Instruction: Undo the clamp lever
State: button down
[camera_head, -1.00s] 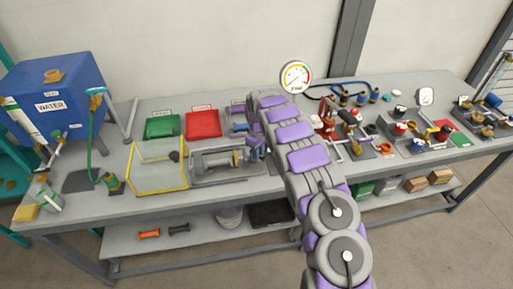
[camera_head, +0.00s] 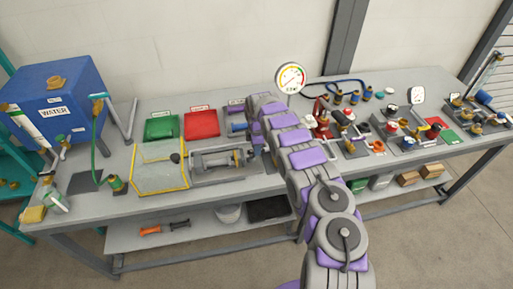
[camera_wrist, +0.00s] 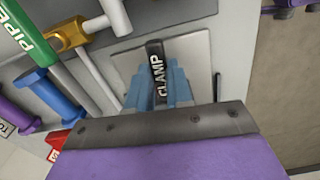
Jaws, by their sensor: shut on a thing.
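The clamp lever is a black bar (camera_wrist: 157,65) with the white word CLAMP, in front of a light grey plate (camera_wrist: 196,50) in the wrist view. My gripper (camera_wrist: 159,88) has its two blue fingers on either side of the lever and is shut on it. The lever's lower end is hidden between the fingers and the gripper body. In the head view my arm reaches to the middle of the bench, right of a grey fixture (camera_head: 222,160), and hides the lever.
A yellow-edged clear guard (camera_head: 160,168), green bin (camera_head: 161,127) and red bin (camera_head: 202,123) stand left on the bench.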

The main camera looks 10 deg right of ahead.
jog(key=shift+w+r+n, duration=0.1)
jog(key=shift+w+n, duration=0.15)
jog(key=shift+n, duration=0.25)
jog(key=c, duration=1.3)
grip_release()
notch_tip(320, 180, up, 17)
jog(key=p, duration=0.1)
jog(key=shift+w+r, duration=0.1)
